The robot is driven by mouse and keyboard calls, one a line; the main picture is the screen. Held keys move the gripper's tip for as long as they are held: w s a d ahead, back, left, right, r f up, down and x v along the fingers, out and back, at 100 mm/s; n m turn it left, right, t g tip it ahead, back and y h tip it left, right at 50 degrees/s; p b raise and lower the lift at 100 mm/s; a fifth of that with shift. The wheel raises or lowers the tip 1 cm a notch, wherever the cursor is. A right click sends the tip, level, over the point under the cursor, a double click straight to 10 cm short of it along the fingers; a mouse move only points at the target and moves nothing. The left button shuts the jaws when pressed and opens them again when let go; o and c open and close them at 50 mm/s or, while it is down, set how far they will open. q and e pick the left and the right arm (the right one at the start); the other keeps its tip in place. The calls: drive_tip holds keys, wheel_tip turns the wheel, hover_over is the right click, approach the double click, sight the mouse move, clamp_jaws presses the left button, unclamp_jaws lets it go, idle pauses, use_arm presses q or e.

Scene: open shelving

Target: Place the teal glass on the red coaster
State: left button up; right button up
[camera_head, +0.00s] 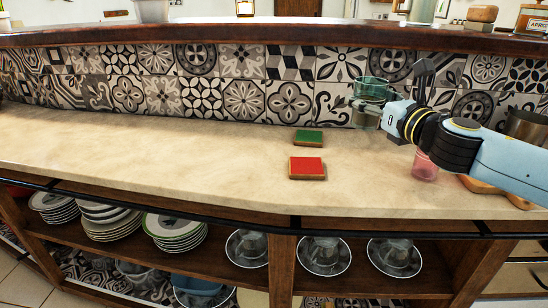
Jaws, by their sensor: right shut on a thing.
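The teal glass (369,88) is see-through and stands out against the tiled wall, right of centre. My right gripper (366,102) is shut on it, its arm coming in from the right. The glass appears held above the counter, toward the back; the exact gap below it is hard to tell. The red coaster (307,167) lies flat on the counter, lower and to the left of the glass, with nothing on it. My left gripper is not in view.
A green coaster (308,137) lies behind the red one. A pink glass (425,168) stands under my right arm, near a wooden board (480,186) and a metal pot (527,126). The counter's left side (150,150) is clear. Plates and cups fill the shelf below.

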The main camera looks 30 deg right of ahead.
drive_tip(key=shift+w+a+f+b, duration=0.75)
drive_tip(key=shift+w+a+f, duration=0.4)
drive_tip(key=shift+a+f, duration=0.65)
drive_tip(key=shift+w+a+f+b, duration=0.7)
drive_tip(key=shift+w+a+f, duration=0.6)
drive_tip(key=shift+f, duration=0.65)
drive_tip(key=shift+w+a+f+b, duration=0.75)
drive_tip(key=shift+w+a+f, duration=0.2)
drive_tip(key=shift+a+f, duration=0.9)
drive_tip(key=o, duration=1.4)
drive_tip(key=shift+o, duration=0.2)
drive_tip(key=shift+r, duration=0.15)
drive_tip(key=shift+s, duration=0.25)
drive_tip(key=s, duration=0.3)
drive_tip(key=s+a, duration=0.1)
drive_tip(key=s, duration=0.3)
drive_tip(key=s+b, duration=0.1)
drive_tip(key=s, duration=0.2)
drive_tip(key=shift+s+a, duration=0.15)
drive_tip(key=shift+s, duration=0.6)
